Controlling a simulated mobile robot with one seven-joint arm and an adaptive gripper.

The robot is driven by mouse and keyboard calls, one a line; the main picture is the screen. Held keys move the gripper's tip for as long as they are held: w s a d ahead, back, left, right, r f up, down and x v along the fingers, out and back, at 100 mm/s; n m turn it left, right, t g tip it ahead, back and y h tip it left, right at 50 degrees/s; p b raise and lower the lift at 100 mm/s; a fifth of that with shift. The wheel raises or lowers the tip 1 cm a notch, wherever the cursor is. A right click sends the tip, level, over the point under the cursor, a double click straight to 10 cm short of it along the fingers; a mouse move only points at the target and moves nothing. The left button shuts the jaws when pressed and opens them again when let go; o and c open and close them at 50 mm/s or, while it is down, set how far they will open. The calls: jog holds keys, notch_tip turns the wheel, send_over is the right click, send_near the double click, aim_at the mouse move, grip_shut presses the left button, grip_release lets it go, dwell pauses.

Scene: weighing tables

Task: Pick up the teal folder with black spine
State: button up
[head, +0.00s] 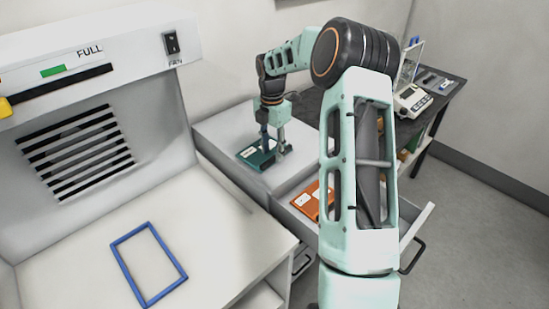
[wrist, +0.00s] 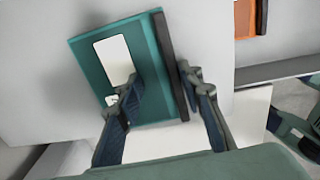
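The teal folder with a black spine (head: 251,153) lies flat on top of the grey cabinet. In the wrist view the teal folder (wrist: 153,97) shows a white label on its cover, and its black spine is on the right side. My gripper (head: 275,147) points down at the folder. In the wrist view my gripper (wrist: 157,78) is open, with its left finger over the cover and label and its right finger just right of the spine. Whether either finger touches the folder I cannot tell. The left finger hides part of the label.
An orange folder (head: 308,199) lies in the open drawer below the cabinet top; it also shows in the wrist view (wrist: 244,18). A blue rectangular outline (head: 123,268) marks the white bench under the hood. A dark table (head: 447,97) with a balance (head: 411,99) stands at back right.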

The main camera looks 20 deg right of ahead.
jog(key=shift+s+a+f, duration=0.1)
jog(key=shift+a+f, duration=0.2)
jog(key=shift+f, duration=0.15)
grip_shut()
jog(key=shift+r, duration=0.1)
dwell(0.4)
